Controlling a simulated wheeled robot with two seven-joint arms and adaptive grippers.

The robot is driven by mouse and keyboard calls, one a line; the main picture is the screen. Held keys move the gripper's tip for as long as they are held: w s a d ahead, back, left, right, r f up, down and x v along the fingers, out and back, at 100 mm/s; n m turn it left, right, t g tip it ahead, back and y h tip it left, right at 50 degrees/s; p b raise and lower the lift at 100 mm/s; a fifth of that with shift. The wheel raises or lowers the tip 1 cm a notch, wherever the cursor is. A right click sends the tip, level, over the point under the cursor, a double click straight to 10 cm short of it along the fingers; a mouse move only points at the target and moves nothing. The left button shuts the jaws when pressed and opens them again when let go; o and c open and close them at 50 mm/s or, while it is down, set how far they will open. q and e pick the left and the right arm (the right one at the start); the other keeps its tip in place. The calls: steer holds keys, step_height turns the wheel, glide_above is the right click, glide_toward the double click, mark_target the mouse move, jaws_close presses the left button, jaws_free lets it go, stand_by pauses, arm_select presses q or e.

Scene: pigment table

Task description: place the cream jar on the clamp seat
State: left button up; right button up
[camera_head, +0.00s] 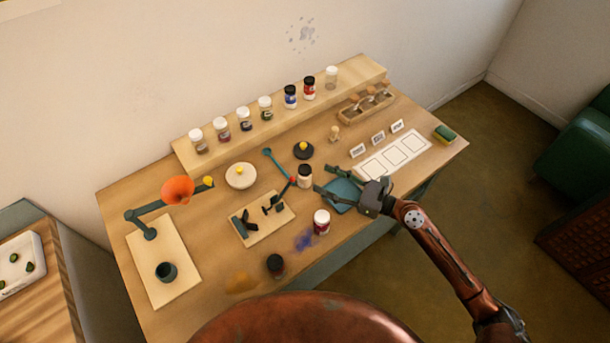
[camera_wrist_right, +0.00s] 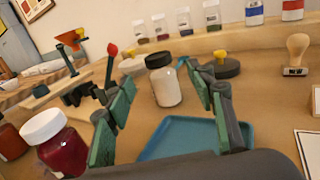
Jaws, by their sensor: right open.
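The cream jar (camera_head: 305,177), pale with a black lid, stands upright on the table. In the right wrist view the jar (camera_wrist_right: 166,88) appears between my open fingers, a little beyond or level with their tips; contact cannot be told. My right gripper (camera_head: 323,180) is open and empty just right of the jar. My left gripper is not in view.
A teal tray (camera_head: 341,196) lies under my right gripper. A white-lidded red jar (camera_head: 321,222) and a dark jar (camera_head: 275,266) stand in front. A round black piece with a yellow knob (camera_head: 303,151) is behind the cream jar. Several jars line the back shelf (camera_head: 223,146).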

mark_target(311, 173)
steer(key=x, duration=0.7)
steer(key=shift+w+a+r+p, duration=0.1)
steer(key=shift+a+r+p, duration=0.05)
steer(key=shift+a+p, duration=0.15)
steer(key=shift+d, duration=0.1)
steer(key=shift+c, duration=0.4)
jaws_close()
